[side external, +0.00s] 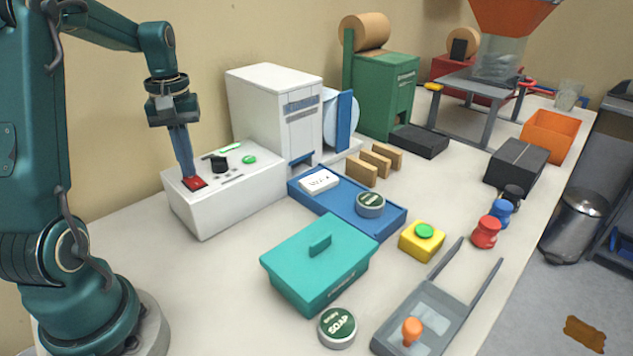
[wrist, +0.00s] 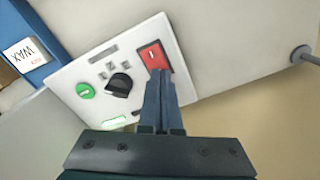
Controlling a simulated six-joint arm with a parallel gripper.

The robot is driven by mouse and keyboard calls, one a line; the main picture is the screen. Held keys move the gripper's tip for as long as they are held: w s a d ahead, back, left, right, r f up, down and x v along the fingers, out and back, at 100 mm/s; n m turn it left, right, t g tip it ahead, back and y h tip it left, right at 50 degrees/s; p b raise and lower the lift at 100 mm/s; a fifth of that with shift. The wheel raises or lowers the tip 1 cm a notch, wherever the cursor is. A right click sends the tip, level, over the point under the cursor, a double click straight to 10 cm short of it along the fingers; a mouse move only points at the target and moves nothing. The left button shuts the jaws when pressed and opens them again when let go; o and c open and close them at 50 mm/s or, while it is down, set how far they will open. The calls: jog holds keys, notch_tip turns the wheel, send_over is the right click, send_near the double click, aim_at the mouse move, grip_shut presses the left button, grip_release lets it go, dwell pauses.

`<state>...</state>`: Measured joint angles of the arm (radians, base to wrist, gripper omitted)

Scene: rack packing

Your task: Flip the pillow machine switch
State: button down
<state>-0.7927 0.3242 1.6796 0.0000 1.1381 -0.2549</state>
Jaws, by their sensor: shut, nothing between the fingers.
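The white machine (side external: 228,200) has a control panel on top with a red rocker switch (side external: 195,183), a black knob (side external: 220,163) and a green button (side external: 249,159). My gripper (side external: 187,178) points down, shut and empty, with its fingertips at the red switch. In the wrist view the shut fingertips (wrist: 160,76) overlap the lower part of the red switch (wrist: 154,56). I cannot tell whether they touch it. The black knob (wrist: 119,85) and green button (wrist: 86,91) also show there, with a lit green strip (wrist: 114,122).
A taller white unit (side external: 262,110) stands behind the panel. A blue tray (side external: 377,218) with a white box (side external: 319,181) and a soap tin (side external: 370,204) lies to the right. A teal lidded box (side external: 320,262) stands in front. The table left of it is clear.

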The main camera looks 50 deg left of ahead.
jog(key=shift+f, duration=0.25)
jog(key=shift+r, duration=3.55)
jog(key=shift+w+d, duration=0.15)
jog(key=shift+d, duration=0.1)
jog(key=s+d+r+m+t+y, duration=0.1)
jog(key=d+r+m, duration=0.15)
jog(key=d, duration=0.35)
jog(key=d+r+m+t, duration=0.2)
jog(key=d+m, duration=0.1)
jog(key=d, duration=0.4)
jog(key=s+d+f+m+t+h, duration=0.1)
jog(key=s+d+f+m+t, duration=0.1)
jog(key=s+d+f+m, duration=0.4)
jog(key=shift+d+f+t, duration=0.15)
jog(key=shift+d+t, duration=0.15)
jog(key=shift+d, duration=0.55)
